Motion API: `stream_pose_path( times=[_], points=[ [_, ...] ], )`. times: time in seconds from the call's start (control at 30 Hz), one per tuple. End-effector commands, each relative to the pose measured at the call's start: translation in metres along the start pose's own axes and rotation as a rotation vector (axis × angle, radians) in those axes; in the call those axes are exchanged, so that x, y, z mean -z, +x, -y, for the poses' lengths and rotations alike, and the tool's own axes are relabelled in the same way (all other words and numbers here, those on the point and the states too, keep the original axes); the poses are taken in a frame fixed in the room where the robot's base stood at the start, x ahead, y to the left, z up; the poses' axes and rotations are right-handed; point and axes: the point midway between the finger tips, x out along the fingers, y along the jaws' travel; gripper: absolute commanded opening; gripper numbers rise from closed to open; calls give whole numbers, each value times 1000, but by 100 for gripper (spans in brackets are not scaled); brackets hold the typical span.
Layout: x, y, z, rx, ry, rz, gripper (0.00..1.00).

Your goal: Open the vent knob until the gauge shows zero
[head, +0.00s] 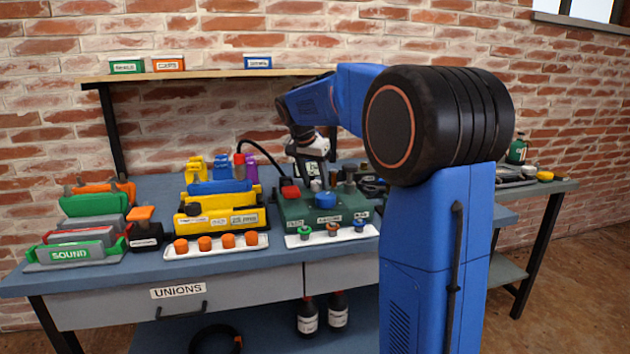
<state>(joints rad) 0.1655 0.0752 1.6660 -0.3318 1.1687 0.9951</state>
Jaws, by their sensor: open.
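A green test unit (292,211) stands on the bench, with small labels along its front that are too small to read. A round blue knob (325,200) sits on its top near the middle, and a red part (290,191) sits to its left. I cannot tell for sure which part is the vent knob. My gripper (315,186) points down over the unit, just behind and above the blue knob; it is open. Whether it touches anything is unclear. No gauge reading can be made out; a pale face shows beside the gripper, partly hidden by my arm.
A white tray (291,240) with small colored knobs lies in front of the unit. A yellow block (262,222) and a tray of orange caps (217,251) stand to the left. A black hose (262,146) arches behind. A shelf (200,74) runs above the bench.

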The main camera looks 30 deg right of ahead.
Motion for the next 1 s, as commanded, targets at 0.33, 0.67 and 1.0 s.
stream_pose_path(
  times=[0.33,0.67,1.0],
  points=[
    [0,0,0,0,0,0,12],
    [0,0,0,9,-19,0,5],
    [0,0,-3,80,-190,0,5]
  ],
)
